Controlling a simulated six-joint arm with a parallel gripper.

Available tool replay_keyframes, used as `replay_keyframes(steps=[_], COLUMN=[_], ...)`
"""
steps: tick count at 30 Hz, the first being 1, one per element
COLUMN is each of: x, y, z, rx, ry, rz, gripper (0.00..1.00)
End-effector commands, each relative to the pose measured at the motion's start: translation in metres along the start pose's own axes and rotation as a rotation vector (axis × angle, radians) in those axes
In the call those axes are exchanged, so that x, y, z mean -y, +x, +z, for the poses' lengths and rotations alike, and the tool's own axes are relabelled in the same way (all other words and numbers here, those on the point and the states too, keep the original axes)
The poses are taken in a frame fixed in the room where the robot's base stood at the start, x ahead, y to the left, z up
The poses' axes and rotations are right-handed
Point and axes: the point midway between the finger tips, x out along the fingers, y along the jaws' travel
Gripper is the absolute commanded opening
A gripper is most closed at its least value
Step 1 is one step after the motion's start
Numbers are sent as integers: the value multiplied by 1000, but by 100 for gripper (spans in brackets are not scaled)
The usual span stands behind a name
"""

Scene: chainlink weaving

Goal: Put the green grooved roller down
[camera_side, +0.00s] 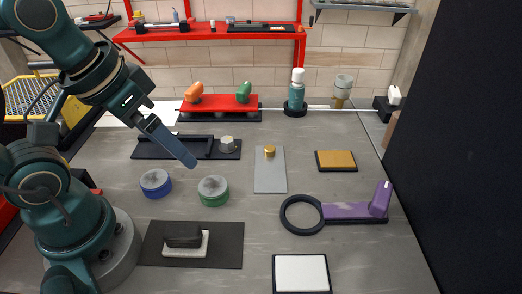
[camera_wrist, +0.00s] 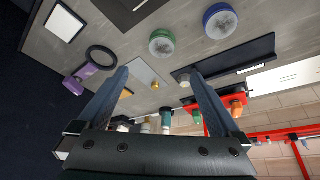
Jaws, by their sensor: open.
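The green grooved roller (camera_side: 213,190) rests on the grey table, upright, with a pale top and a green ringed side. In the wrist view it (camera_wrist: 162,43) shows beyond and between my fingertips. My gripper (camera_side: 190,164) is above the table, up and to the left of the roller in the side view, apart from it. In the wrist view my gripper (camera_wrist: 157,72) has its two long blue-grey fingers spread with nothing between them. A similar blue grooved roller (camera_side: 155,183) stands to the left of the green one and also shows in the wrist view (camera_wrist: 220,20).
A black tray (camera_side: 165,149) with a pale nut-shaped part lies behind the rollers. A grey plate (camera_side: 270,182) with a brass knob is to the right. A dark mat (camera_side: 226,245) with a black-and-white block lies in front. A purple ring-ended tool (camera_side: 345,210) lies farther right.

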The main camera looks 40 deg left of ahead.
Motion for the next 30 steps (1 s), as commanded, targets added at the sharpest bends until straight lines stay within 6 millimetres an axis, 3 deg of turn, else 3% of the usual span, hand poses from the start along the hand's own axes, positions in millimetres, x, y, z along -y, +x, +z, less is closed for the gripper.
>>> replay_keyframes(steps=[5, 19, 25, 30], x=[-4, -4, -6, -5], y=[-5, -5, -4, 17], z=[2, 2, -20, -37], rx=[-85, -90, -80, 29], ry=[86, 97, 160, 207], rz=[3, 3, -2, -5], gripper=[100, 100, 100, 100])
